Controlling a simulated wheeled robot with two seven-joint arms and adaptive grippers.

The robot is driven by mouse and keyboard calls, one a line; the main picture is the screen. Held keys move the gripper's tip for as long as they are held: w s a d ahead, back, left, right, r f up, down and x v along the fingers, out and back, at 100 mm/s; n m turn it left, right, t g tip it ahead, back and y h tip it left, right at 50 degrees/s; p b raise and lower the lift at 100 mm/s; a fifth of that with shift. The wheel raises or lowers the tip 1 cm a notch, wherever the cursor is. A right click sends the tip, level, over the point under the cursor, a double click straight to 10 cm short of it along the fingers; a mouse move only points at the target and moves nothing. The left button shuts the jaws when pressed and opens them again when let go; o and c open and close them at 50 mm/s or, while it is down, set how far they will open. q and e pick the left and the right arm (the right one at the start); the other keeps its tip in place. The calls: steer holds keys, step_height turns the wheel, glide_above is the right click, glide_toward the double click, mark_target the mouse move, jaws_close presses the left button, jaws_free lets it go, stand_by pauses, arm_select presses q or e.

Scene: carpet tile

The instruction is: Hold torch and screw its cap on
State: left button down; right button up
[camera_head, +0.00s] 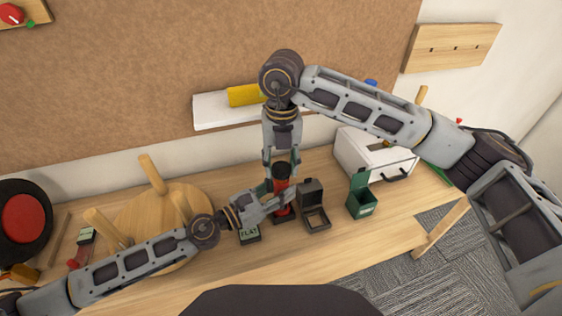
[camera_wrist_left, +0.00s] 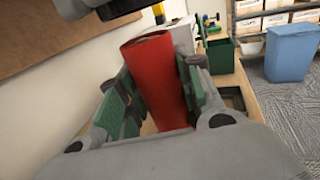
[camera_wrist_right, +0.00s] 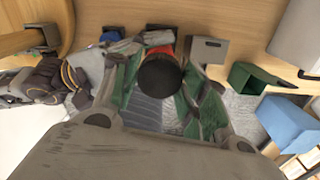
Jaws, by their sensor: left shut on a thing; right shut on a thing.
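The red torch (camera_head: 285,208) stands roughly upright over the table. My left gripper (camera_head: 274,196) is shut on its body, and the left wrist view shows the red body (camera_wrist_left: 160,85) between the green finger pads. The dark round cap (camera_head: 282,171) is directly above the red body in the head view. My right gripper (camera_head: 281,163) comes down from above and is shut on the cap, whose round top (camera_wrist_right: 160,76) shows between its fingers in the right wrist view. I cannot tell whether cap and torch touch or how their threads sit.
A box labelled FLAT (camera_head: 249,236) is left of the torch. A dark open-lidded box (camera_head: 313,191) is close at its right, then a green open box (camera_head: 361,205). A round wooden stool (camera_head: 140,215) lies at the left. A white case (camera_head: 372,154) stands behind at the right.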

steer(key=shift+f, duration=0.15)
steer(key=shift+s+f, duration=0.1)
steer(key=shift+f, duration=0.65)
steer(key=shift+d+f, duration=0.1)
steer(key=shift+f, duration=0.7)
stand_by(1.1)
steer(key=o, duration=0.7)
steer(key=shift+c, duration=0.2)
steer(key=shift+f, duration=0.1)
steer(key=shift+w+r, duration=0.15)
steer(key=shift+r, duration=0.6)
steer(key=shift+w+r, duration=0.15)
steer(key=shift+r, duration=0.6)
steer(key=shift+s+r, duration=0.15)
steer(key=shift+r, duration=0.8)
